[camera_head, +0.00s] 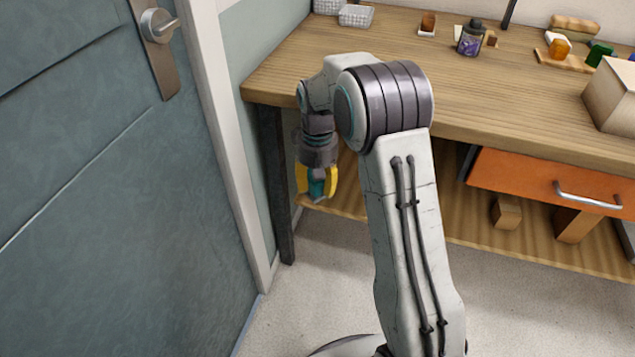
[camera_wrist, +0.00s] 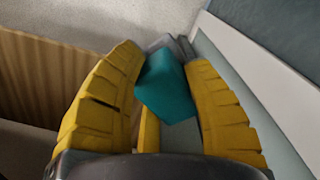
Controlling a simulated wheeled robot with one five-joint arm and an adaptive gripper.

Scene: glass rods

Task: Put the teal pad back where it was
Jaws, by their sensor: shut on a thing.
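The teal pad (camera_wrist: 166,87) is held between the two yellow fingers of my gripper (camera_wrist: 167,62) in the wrist view. My gripper is shut on it. In the head view, my gripper (camera_head: 317,188) hangs pointing down at the left end of the workbench, below the tabletop's front edge. A bit of teal (camera_head: 316,181) shows between its fingers there. A small grey piece (camera_wrist: 163,42) shows just beyond the pad in the wrist view; I cannot tell what it is.
The workbench (camera_head: 420,75) has a lower shelf (camera_head: 455,225) and an open orange drawer (camera_head: 540,180) on the right. Wooden blocks (camera_head: 506,212) stand on the shelf. A bottle (camera_head: 470,40) and small items stand at the tabletop's back. A door (camera_head: 100,200) and its frame are close on the left.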

